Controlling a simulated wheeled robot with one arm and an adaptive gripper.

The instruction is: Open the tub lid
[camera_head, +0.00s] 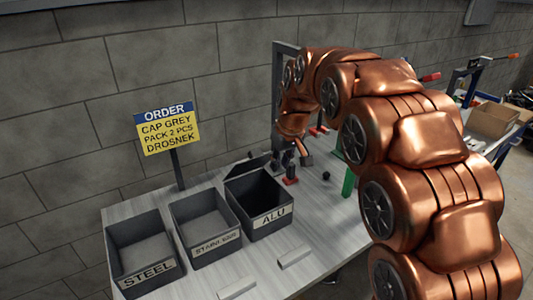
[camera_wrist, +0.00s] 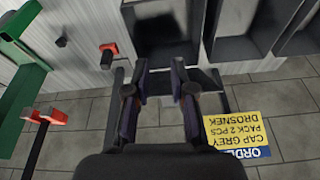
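Three dark open-topped tubs stand in a row on the grey table: the STEEL tub (camera_head: 148,268), a middle tub (camera_head: 208,245) with a hard-to-read label, and the ALU tub (camera_head: 268,218). A dark flat panel (camera_head: 254,163) at the back of the ALU tub may be a lid; I cannot be sure. My gripper (camera_head: 297,158) is beyond the ALU tub's back right corner. In the wrist view my gripper (camera_wrist: 159,78) has its fingers apart with nothing between them. Dark tub shapes (camera_wrist: 165,28) show at the top there.
An order sign (camera_head: 168,132) stands behind the tubs against the block wall. Two pale metal pieces (camera_head: 294,256) (camera_head: 237,288) lie in front of the tubs. A red-based item (camera_head: 290,180), a black knob (camera_head: 326,176) and a green post (camera_head: 348,182) are to the right.

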